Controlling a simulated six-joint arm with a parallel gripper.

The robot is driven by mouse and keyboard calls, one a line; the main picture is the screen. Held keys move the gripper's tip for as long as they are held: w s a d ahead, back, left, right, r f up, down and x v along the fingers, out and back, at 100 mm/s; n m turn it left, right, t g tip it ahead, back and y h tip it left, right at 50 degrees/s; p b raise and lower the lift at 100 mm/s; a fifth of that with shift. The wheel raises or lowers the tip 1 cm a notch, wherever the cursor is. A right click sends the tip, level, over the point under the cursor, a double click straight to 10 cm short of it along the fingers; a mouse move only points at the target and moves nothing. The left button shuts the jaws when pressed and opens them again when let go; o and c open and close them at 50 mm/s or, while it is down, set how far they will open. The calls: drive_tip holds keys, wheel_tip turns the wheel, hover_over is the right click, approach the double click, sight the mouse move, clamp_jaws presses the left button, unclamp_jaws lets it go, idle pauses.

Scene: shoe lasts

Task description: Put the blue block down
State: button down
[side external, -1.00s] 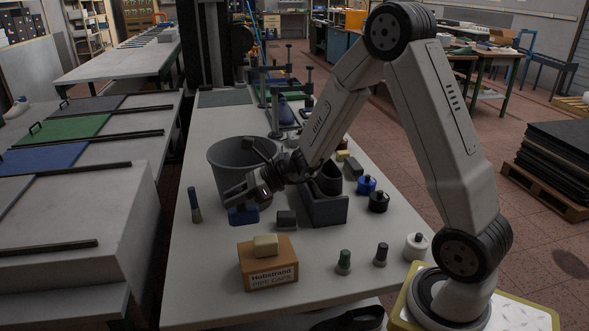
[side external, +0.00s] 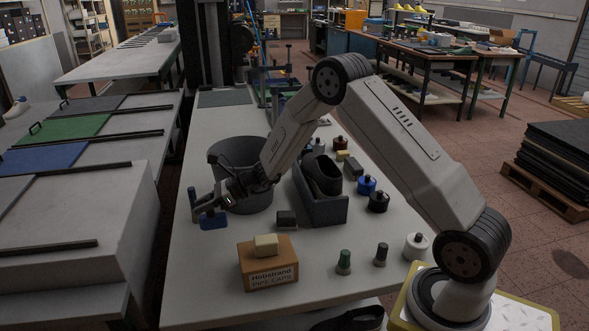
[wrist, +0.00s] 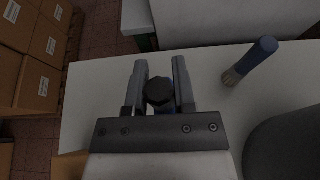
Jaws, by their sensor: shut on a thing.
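The blue block (side external: 213,222) is at the left side of the white table in the side external view. My gripper (side external: 208,204) is directly above it and shut on it. In the wrist view, a dark, many-sided knob sits between the two fingers of my gripper (wrist: 160,85), with a little blue showing behind it. The rest of the block is hidden there by the knob and fingers. I cannot tell whether its underside touches the table.
A grey bin (side external: 228,152) stands just behind my wrist. A blue-handled brush (wrist: 250,60) stands close by, beyond the fingers. A cardboard box (side external: 268,270) with a pale block (side external: 266,245) on it is in front. A grey block (side external: 286,220) stands right. The table's left edge is near.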

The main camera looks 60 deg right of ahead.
drive_tip(key=shift+w+f, duration=1.1)
drive_tip(key=shift+f, duration=0.2)
drive_tip(key=shift+w+f, duration=0.15)
drive_tip(key=shift+f, duration=0.75)
drive_tip(key=shift+w+f, duration=0.1)
drive_tip(key=shift+f, duration=0.8)
drive_tip(key=shift+f, duration=0.15)
drive_tip(key=shift+c, duration=2.2)
unclamp_jaws()
